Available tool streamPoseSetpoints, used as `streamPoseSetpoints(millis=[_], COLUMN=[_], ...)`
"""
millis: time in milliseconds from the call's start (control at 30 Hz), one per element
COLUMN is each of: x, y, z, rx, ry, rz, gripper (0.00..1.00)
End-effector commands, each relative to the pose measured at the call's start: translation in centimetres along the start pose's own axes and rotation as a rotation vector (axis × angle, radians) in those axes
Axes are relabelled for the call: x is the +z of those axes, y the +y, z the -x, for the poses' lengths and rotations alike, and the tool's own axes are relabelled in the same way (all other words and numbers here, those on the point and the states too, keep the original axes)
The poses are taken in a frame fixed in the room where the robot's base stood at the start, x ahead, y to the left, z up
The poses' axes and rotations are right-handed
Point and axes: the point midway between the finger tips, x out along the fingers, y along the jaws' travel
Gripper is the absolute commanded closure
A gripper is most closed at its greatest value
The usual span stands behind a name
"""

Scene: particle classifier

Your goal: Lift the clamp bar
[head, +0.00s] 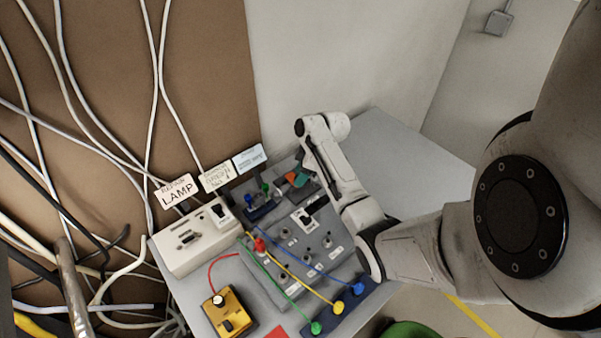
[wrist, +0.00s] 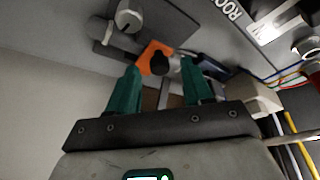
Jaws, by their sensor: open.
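My gripper (wrist: 159,64) is open, with its two green fingers apart in the wrist view. Between and beyond the fingertips is an orange block (wrist: 147,56) with a dark round knob (wrist: 160,66) in front of it. I cannot tell whether the fingers touch either. A dark plate with grey metal knobs (wrist: 128,18) lies just beyond, up and left. I cannot tell for sure which part is the clamp bar. In the head view my gripper (head: 302,181) is at the back of the grey panel, beside the orange piece (head: 291,177), and partly hides that spot.
A grey panel with switches (head: 310,240) fills the bench middle. Red, yellow, green and blue cables cross it. A white lamp box (head: 200,240) and a yellow box (head: 229,312) stand left. A small dark unit (head: 260,205) is close to my gripper. The bench's back right is bare.

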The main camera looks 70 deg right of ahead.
Motion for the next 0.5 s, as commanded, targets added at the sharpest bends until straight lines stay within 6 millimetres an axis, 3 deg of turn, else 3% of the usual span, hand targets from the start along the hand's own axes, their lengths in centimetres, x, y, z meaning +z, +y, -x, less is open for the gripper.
streamPoseSetpoints(millis=[367, 500], x=[0.01, 0.00], y=[0.02, 0.02], z=[-0.59, -0.58], rx=[0.001, 0.001], ry=[0.000, 0.000], rz=[0.000, 0.000], gripper=[0.50, 0.62])
